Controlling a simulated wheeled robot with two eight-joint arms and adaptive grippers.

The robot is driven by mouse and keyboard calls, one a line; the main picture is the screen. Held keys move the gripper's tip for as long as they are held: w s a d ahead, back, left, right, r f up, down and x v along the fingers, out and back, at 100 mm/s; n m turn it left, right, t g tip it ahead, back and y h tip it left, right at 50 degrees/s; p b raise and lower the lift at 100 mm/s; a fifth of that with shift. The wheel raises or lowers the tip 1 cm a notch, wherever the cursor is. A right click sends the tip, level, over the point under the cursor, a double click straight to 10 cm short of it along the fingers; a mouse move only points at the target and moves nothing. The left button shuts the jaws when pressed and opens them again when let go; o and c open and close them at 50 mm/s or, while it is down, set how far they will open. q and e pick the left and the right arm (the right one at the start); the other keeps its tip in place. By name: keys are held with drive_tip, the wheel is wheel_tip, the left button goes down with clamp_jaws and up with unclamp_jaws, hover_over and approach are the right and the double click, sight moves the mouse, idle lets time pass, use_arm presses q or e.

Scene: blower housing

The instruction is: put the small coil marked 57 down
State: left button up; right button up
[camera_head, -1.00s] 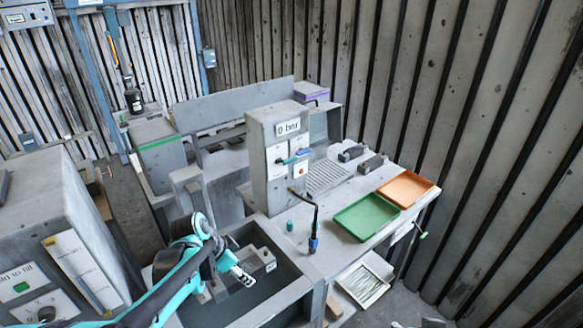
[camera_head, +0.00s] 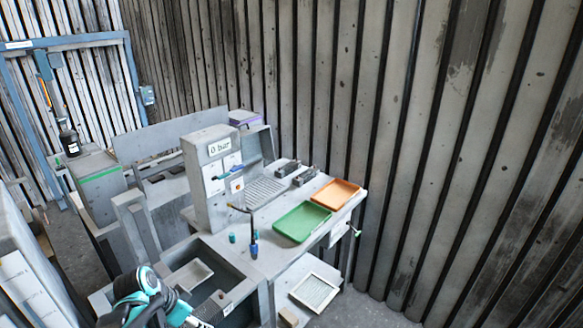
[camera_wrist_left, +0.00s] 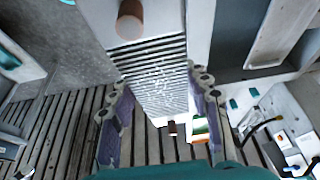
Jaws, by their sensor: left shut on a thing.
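The small coil (camera_wrist_left: 155,75) fills the middle of the left wrist view. It is a pale, finely ribbed block with a copper-coloured stub (camera_wrist_left: 130,20) at its upper end and another at its lower end. I cannot read a 57 on it. My left gripper (camera_wrist_left: 158,115) is shut on it, one purple-padded finger on each side. In the head view my left gripper (camera_head: 198,321) is at the bottom edge, by the near side of the sunken basin (camera_head: 238,290). Most of the coil is cut off or hidden there. My right gripper is out of view.
A green tray (camera_head: 291,232) and an orange tray (camera_head: 336,194) lie on the bench right of the grey gauge box (camera_head: 207,170) marked 0 bar. Two dark blocks stand behind them. A thin upright nozzle (camera_head: 254,249) stands by the basin. A framed white panel (camera_head: 314,292) sits lower down.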

use_arm(q)
drive_tip(key=shift+d+f, duration=0.25)
drive_tip(key=shift+f, duration=0.05)
drive_tip(key=shift+w+d+f+n, duration=0.1)
drive_tip(key=shift+w+f+n, duration=0.3)
drive_tip(key=shift+f, duration=0.15)
drive_tip(key=shift+w+d+f+n, duration=0.1)
drive_tip(key=shift+w+f+n, duration=0.2)
drive_tip(key=shift+f+n, duration=0.15)
use_arm(e)
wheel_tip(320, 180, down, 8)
drive_tip(key=b, duration=0.8)
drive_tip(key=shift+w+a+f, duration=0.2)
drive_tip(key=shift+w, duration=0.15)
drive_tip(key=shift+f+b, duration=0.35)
drive_tip(key=shift+b, duration=0.1)
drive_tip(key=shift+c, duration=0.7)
use_arm(q)
drive_tip(key=d+f+n+t+y, duration=0.1)
drive_tip(key=d+f+n, duration=0.4)
drive_tip(key=f, duration=1)
drive_tip(key=shift+d+n+y, duration=0.25)
drive_tip(key=shift+n+y, duration=0.3)
drive_tip(key=shift+y, duration=0.35)
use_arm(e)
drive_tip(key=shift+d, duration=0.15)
